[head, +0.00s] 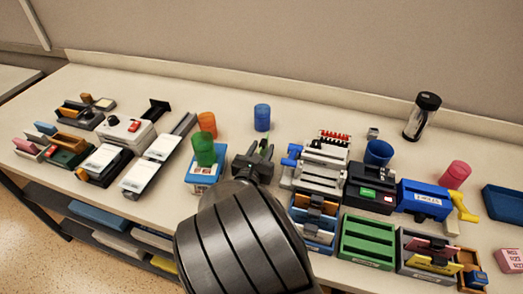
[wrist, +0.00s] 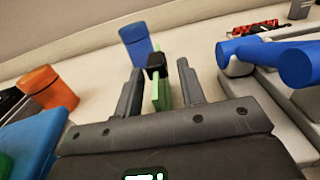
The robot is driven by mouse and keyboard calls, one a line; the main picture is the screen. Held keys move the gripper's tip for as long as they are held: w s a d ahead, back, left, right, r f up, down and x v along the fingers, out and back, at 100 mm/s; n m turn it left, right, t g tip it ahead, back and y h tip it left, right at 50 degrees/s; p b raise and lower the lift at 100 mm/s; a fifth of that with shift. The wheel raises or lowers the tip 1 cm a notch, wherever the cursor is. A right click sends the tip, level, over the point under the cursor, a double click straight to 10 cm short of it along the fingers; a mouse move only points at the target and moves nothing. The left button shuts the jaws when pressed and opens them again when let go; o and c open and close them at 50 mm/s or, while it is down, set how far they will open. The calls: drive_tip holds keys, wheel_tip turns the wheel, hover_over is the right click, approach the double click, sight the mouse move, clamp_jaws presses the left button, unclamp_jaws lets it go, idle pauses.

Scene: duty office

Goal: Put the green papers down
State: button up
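The green papers (wrist: 161,94) are a thin green piece with a black clip at the top, between my two fingers in the wrist view. My gripper (wrist: 160,68) is open, with a visible gap between the left finger and the green piece. In the head view my gripper (head: 253,158) is low over the middle of the table, and a sliver of the green papers (head: 265,143) shows at its tips. I cannot tell whether the papers touch the table.
A blue cup (head: 262,117) stands just behind my gripper. A grey device (head: 319,163) with a blue handle is close at right. Bare tabletop (head: 232,123) lies between the cups.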

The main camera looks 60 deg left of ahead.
drive_tip(key=v, duration=1)
drive_tip(key=shift+s+d, duration=0.7)
drive_tip(key=shift+c, duration=0.7)
drive_tip(key=shift+r, duration=0.1)
